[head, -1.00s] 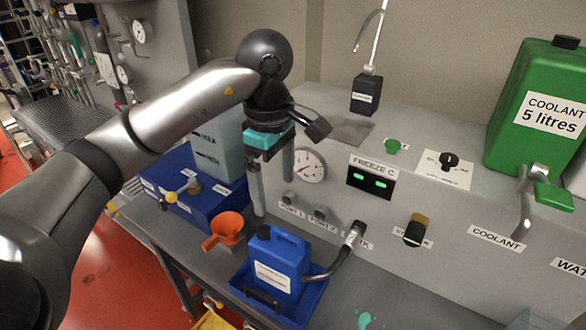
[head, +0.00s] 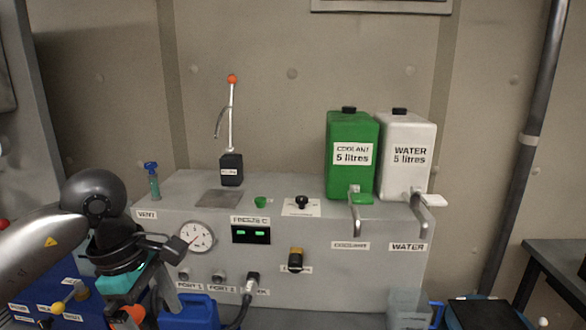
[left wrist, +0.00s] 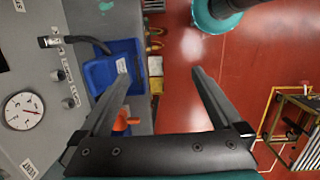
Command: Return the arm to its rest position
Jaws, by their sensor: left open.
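My left arm (head: 30,252) comes in from the left in the head view. Its gripper hangs at the lower left, in front of the grey machine, with its fingers pointing down. In the left wrist view the two fingers of my left gripper (left wrist: 161,76) are wide apart, with nothing between them. They are over the bench's front edge and the red floor. My right gripper is in neither view.
The grey machine (head: 330,285) carries a green coolant container (head: 340,185) and a white water container (head: 400,180). A blue jug (head: 192,313) and orange funnel (head: 133,312) stand near my left gripper. Open red floor (left wrist: 250,70) lies beyond the bench.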

